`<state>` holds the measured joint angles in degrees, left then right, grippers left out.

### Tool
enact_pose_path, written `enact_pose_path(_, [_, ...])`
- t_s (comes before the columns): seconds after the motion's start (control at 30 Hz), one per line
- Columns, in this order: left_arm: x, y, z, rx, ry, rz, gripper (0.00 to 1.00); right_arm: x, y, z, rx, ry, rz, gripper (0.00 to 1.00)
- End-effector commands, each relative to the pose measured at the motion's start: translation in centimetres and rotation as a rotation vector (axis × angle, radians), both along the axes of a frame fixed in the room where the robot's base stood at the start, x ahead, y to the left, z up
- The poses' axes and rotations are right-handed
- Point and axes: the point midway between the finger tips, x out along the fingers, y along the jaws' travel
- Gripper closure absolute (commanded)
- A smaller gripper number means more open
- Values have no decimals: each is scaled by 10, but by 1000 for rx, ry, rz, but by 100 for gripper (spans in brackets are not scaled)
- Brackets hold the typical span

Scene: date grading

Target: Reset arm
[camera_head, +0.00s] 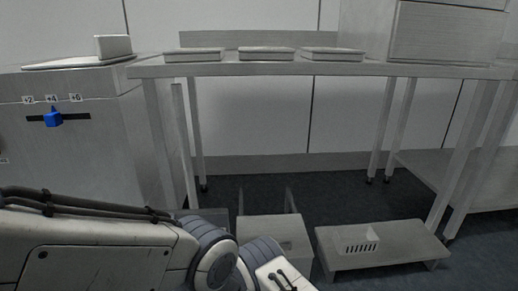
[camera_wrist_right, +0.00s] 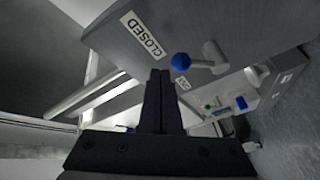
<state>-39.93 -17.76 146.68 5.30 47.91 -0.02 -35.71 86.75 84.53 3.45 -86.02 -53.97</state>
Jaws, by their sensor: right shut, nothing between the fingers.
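My right gripper (camera_wrist_right: 160,73) shows in the right wrist view with its two black fingers together and nothing between them. Beyond its tips is a grey metal panel (camera_wrist_right: 215,25) with a CLOSED label (camera_wrist_right: 145,34). A lever with a blue ball knob (camera_wrist_right: 180,61) sticks out from the panel, just right of and above the fingertips in the picture. I cannot tell how far the tips are from the knob. In the head view a white jointed arm of mine comes in from the lower left, and no gripper shows there.
A steel table (camera_head: 300,68) carries three shallow trays (camera_head: 266,54) in the head view. A metal cabinet (camera_head: 100,140) with a blue slider (camera_head: 53,118) stands at left. A low step (camera_head: 385,243) stands on the floor under the table.

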Motion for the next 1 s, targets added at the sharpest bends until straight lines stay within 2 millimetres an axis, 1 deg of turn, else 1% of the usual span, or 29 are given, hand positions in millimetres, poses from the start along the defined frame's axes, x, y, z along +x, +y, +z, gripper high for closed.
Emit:
enact_pose_path(0.03, [0,0,0,0,0,0,50,21,-15,20,8,75,-32,100])
enact_pose_path(0.07, [0,0,0,0,0,0,50,30,-24,27,12,130,-50,100])
enact_pose_path(0.1, [0,0,0,0,0,0,50,39,-37,35,19,204,-76,100])
enact_pose_path(0.17, [0,0,0,0,0,0,50,49,-59,49,32,311,-117,100])
enact_pose_path(0.2, [0,0,0,0,0,0,50,54,-75,57,43,382,-148,100])
enact_pose_path(0.27, [0,0,0,0,0,0,50,55,-100,71,62,488,-198,100])
enact_pose_path(0.3, [0,0,0,0,0,0,50,54,-119,80,75,558,-234,100])
enact_pose_path(0.37, [0,0,0,0,0,0,50,46,-147,92,100,663,-291,100])
enact_pose_path(0.4, [0,0,0,0,0,0,50,38,-166,101,118,732,-333,100])
enact_pose_path(0.47, [0,0,0,0,0,0,50,22,-195,112,148,833,-399,100])
enact_pose_path(0.5, [0,0,0,0,0,0,50,8,-214,119,169,901,-445,100])
enact_pose_path(0.57, [0,0,0,0,0,0,50,-17,-241,130,203,999,-517,100])
enact_pose_path(0.6, [0,0,0,0,0,0,50,-35,-258,135,227,1061,-565,100])
enact_pose_path(0.67, [0,0,0,0,0,0,50,-62,-278,142,257,1141,-631,100])
enact_pose_path(0.7, [0,0,0,0,0,0,50,-78,-289,145,275,1186,-669,100])
enact_pose_path(0.8, [0,0,0,0,0,0,50,-114,-310,151,313,1278,-752,100])
enact_pose_path(1.0, [0,0,0,0,0,0,50,-174,-337,160,372,1410,-883,100])
